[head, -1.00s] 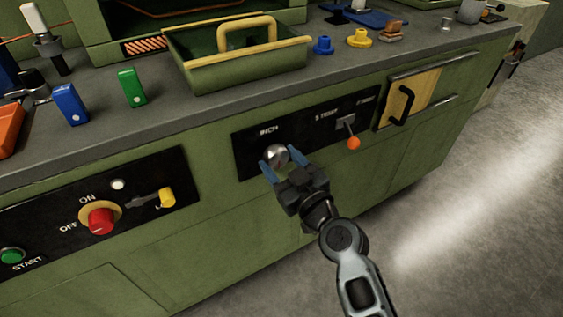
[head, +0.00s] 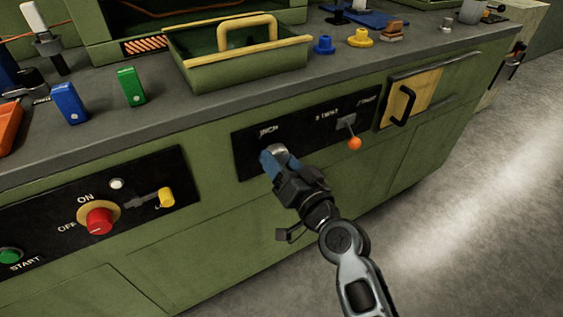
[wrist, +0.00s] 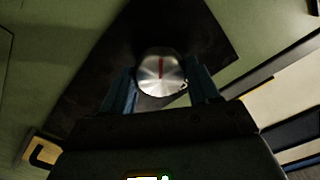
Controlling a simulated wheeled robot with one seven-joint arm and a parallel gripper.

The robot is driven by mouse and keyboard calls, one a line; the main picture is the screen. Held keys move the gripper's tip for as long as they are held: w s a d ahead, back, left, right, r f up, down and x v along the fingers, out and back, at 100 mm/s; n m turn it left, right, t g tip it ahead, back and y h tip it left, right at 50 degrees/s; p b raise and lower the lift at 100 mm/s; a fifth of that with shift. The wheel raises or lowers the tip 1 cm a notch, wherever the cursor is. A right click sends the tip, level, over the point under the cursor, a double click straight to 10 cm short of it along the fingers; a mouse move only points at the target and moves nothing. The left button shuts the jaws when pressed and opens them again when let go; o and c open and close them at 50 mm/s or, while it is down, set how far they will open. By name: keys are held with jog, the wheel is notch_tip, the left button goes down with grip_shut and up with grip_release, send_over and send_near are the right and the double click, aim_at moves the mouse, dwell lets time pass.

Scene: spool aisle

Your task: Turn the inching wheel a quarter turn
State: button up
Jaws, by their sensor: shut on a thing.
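The inching wheel is a silver metal knob (head: 278,150) below the INCH label on the black panel of the green machine. In the wrist view the knob (wrist: 161,73) shows face on, with a red line on its face running nearly straight up and down. My gripper (head: 272,158) is at the knob, its blue fingers shut on it from both sides. In the wrist view the fingers (wrist: 162,90) stand left and right of the knob. In the head view the gripper hides part of the knob.
A lever with an orange ball (head: 354,143) sticks out right of the knob. A yellow door with a black handle (head: 403,104) is farther right. A red knob (head: 98,221) and a yellow-tipped lever (head: 165,197) are on the left panel. A green tray (head: 240,67) stands on the worktop above.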

jog(key=m+p, duration=0.1)
jog(key=m, duration=0.4)
jog(key=shift+m, duration=0.3)
jog(key=shift+m+p, duration=0.4)
jog(key=shift+m, duration=1.8)
jog(key=o, duration=1.1)
jog(key=shift+c, duration=0.2)
jog(key=shift+s, duration=0.1)
jog(key=v, duration=0.7)
jog(key=shift+s+d, duration=0.25)
